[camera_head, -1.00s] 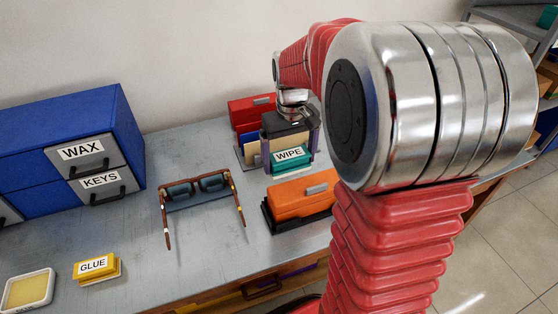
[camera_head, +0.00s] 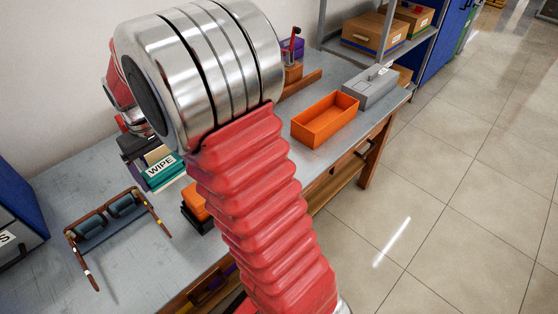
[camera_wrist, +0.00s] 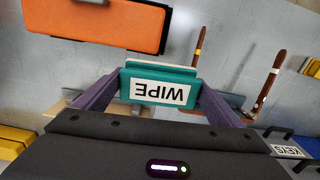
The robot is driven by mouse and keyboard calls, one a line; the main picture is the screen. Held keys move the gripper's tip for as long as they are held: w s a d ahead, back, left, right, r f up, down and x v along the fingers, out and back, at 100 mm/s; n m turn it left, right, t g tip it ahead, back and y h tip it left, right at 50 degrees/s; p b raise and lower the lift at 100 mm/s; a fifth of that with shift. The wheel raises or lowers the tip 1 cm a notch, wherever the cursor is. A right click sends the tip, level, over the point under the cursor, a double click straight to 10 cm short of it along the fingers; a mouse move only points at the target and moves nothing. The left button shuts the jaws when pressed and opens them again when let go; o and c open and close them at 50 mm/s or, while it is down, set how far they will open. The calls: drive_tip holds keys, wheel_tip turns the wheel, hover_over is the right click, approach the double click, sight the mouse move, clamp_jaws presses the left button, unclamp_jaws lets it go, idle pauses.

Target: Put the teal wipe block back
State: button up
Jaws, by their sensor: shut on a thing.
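The teal wipe block (camera_wrist: 158,88) is between the two purple fingers of my gripper (camera_wrist: 157,84) in the wrist view. Its white WIPE label reads upside down there, and the gripper is shut on it. A pale layer shows along the block's far edge. In the head view the teal block (camera_head: 166,175) shows beside the cream block (camera_head: 160,154), above the worktop's back part. My arm hides most of the gripper and of the block rack there. I cannot tell whether the block touches anything beneath it.
An orange tray (camera_head: 325,122) and a grey box (camera_head: 369,88) stand farther right. The blue cabinet (camera_head: 22,205) is at left.

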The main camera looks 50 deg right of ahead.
drive_tip(key=shift+n, duration=0.3)
drive_tip(key=w+a+f, duration=0.1)
drive_tip(key=a, duration=0.1)
drive_tip(key=w+a+f, duration=0.1)
drive_tip(key=a+f, duration=0.1)
drive_tip(key=w+a+f, duration=0.1)
drive_tip(key=w+a, duration=0.1)
drive_tip(key=a, duration=0.1)
drive_tip(key=shift+w+a+f, duration=0.1)
drive_tip(key=shift+f, duration=0.1)
